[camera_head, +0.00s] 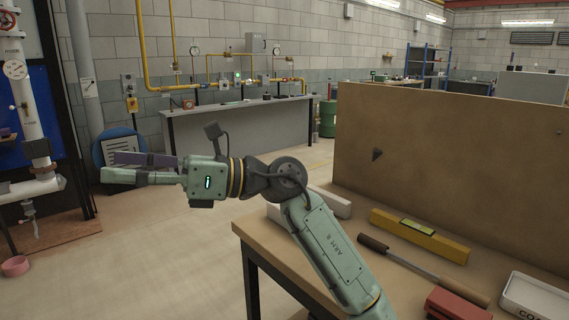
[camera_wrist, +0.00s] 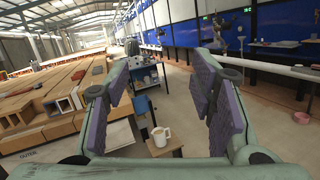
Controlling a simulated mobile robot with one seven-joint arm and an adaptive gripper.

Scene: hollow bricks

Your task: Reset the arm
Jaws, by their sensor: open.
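My gripper (camera_head: 112,168) is raised in the air past the left edge of the workbench in the head view, pointing left. Its pale green arm crosses in front of the bench's left end. In the wrist view my gripper (camera_wrist: 160,104) has its two purple-padded fingers wide apart, with nothing between the pads. Through the gap, a white mug (camera_wrist: 160,136) shows on a small wooden stand (camera_wrist: 166,149), well beyond the fingers.
The bench (camera_head: 258,226) has a tall brown back panel (camera_head: 450,165). On it lie a yellow spirit level (camera_head: 445,245), a long-handled tool (camera_head: 425,270), a red object (camera_head: 455,306) and a white tray (camera_head: 535,296). Open floor (camera_head: 150,265) lies left. A pink bowl (camera_head: 15,265) sits there.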

